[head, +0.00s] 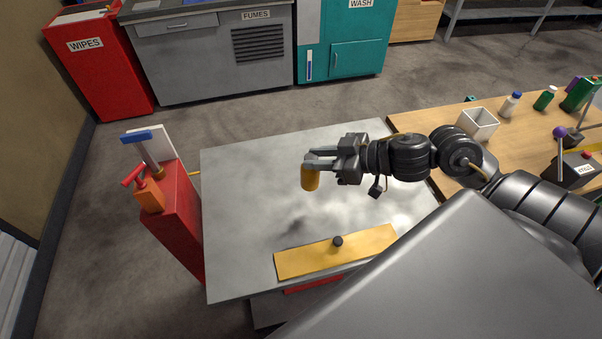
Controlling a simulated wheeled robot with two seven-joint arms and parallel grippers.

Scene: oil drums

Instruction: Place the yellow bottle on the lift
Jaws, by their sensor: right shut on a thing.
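The yellow bottle (310,179) is in my right gripper (312,162). The gripper's fingers are shut around its upper part, and the bottle hangs roughly upright over the lift's grey metal top (240,180). A dark shadow lies on the top below and left of the bottle, and the bottle looks raised clear of the surface. The top is flat and mostly bare. A yellow plate (310,262) with a black knob (337,241) is at its near edge. My left gripper is not in view.
A red cabinet-like post (180,215) with lever handles stands left of the lift. A wooden table (440,125) on the right carries a white open box (478,124), several bottles and a dark control box (574,170). Cabinets and a red WIPES bin (95,70) stand behind.

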